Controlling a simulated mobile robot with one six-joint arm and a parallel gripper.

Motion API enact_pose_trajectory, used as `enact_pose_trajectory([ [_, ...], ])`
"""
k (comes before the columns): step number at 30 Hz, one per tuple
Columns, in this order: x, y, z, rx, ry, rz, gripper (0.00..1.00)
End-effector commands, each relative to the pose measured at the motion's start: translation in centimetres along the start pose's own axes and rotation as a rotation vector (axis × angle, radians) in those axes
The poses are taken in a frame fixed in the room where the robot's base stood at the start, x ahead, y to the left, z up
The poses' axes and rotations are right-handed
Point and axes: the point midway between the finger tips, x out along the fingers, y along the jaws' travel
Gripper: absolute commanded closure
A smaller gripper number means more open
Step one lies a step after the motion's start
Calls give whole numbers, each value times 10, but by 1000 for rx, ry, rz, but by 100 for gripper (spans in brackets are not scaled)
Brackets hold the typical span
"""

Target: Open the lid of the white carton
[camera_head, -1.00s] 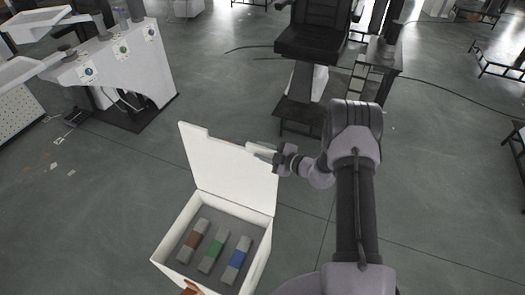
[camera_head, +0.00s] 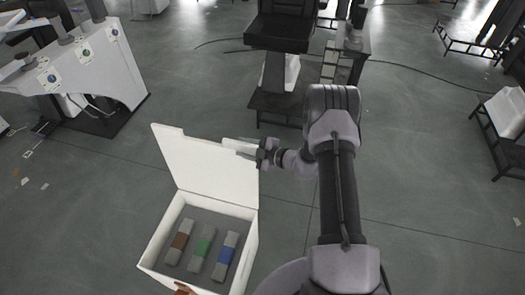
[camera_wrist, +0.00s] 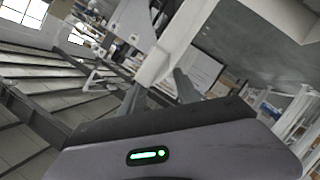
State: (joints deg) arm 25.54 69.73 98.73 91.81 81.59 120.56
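The white carton (camera_head: 157,237) stands on the floor in the lower left of the head view. Its lid (camera_head: 207,168) is up, hinged at the far side and standing steeply above the box. Inside are three grey bars with a brown band (camera_head: 180,241), a green band (camera_head: 202,248) and a blue band (camera_head: 226,254). My gripper (camera_head: 241,147) is at the lid's upper right corner. In the wrist view its two fingers (camera_wrist: 158,92) are apart, with a white panel (camera_wrist: 176,44), likely the lid, between or just beyond them. Whether they touch it is unclear.
A black chair-like unit (camera_head: 281,33) on a dark base stands behind the carton. A white workstation (camera_head: 103,70) with round coloured labels is at the upper left. A black bench (camera_head: 500,135) with a white object is at the right edge. The floor around the carton is mostly clear.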

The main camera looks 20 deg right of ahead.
Motion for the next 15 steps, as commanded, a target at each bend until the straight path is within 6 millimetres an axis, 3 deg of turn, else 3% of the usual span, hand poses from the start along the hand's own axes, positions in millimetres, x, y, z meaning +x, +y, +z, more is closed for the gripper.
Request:
enact_pose_trajectory([
  [15,-132,2,0,1,-3,3,62],
])
